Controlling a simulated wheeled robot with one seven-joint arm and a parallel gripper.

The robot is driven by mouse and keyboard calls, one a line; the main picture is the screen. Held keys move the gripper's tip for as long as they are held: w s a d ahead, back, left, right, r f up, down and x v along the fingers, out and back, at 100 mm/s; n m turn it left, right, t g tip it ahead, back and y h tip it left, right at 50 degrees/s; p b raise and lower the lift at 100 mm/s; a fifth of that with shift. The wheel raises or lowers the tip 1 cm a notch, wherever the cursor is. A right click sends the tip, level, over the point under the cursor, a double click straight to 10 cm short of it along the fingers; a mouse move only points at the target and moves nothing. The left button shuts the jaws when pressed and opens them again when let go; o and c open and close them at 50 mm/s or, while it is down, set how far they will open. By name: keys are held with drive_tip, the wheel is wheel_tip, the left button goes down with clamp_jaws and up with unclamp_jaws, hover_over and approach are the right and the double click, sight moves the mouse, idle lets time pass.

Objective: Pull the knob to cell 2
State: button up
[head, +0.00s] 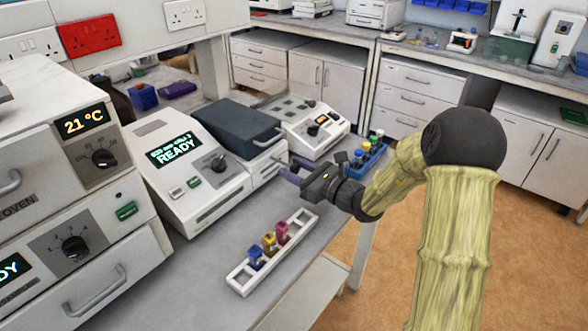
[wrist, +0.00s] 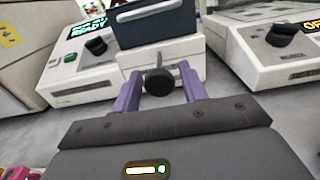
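A black round knob (wrist: 159,81) on a short metal rod sticks out of the front of the white instrument (head: 215,200), below its dark lid (head: 236,132). In the wrist view, the purple fingers of my gripper (wrist: 160,92) stand on either side of the knob, with visible gaps, so the gripper is open around it. In the head view, my gripper (head: 291,170) is at the instrument's front; the knob is hard to make out there. The instrument's screen (head: 174,151) reads READY under a small line that seems to name a cell, its number unclear.
A white rack (head: 240,279) with several coloured cuvettes lies on the bench below my gripper. A second white device (head: 314,128) and a blue rack (head: 363,158) stand beyond it. The oven (head: 60,130) is at the left.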

drive_tip(key=v, duration=1.7)
drive_tip(key=shift+b, duration=0.4)
